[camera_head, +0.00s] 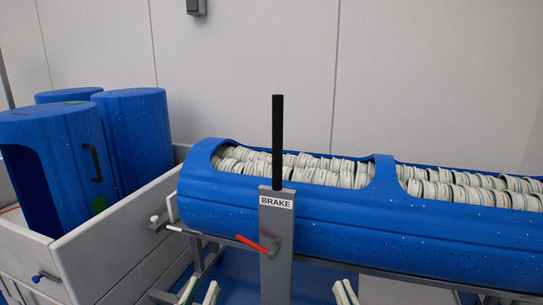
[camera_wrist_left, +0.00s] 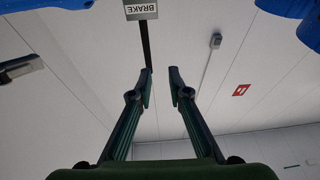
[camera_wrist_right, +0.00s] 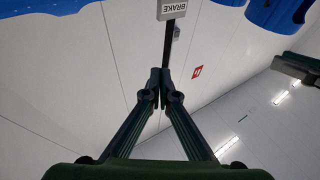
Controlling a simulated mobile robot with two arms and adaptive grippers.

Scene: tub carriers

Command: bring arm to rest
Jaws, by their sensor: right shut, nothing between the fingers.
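My left gripper (camera_head: 198,291) shows only its fingertips at the bottom edge of the head view, left of the brake post. In the left wrist view its fingers (camera_wrist_left: 161,74) stand apart with nothing between them. My right gripper (camera_head: 345,292) shows at the bottom edge of the head view, right of the brake post. In the right wrist view its fingertips (camera_wrist_right: 160,78) are together and hold nothing. Both grippers are apart from the tub and the post. Most of both arms is hidden.
A grey post with a BRAKE label (camera_head: 277,202), black upright bar (camera_head: 278,130) and red-handled lever (camera_head: 252,243) stands centrally. Behind it lies a blue tub (camera_head: 370,235) holding several rows of pale rings (camera_head: 310,165). Blue tubs (camera_head: 135,130) stand in a grey crate (camera_head: 100,245) at left.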

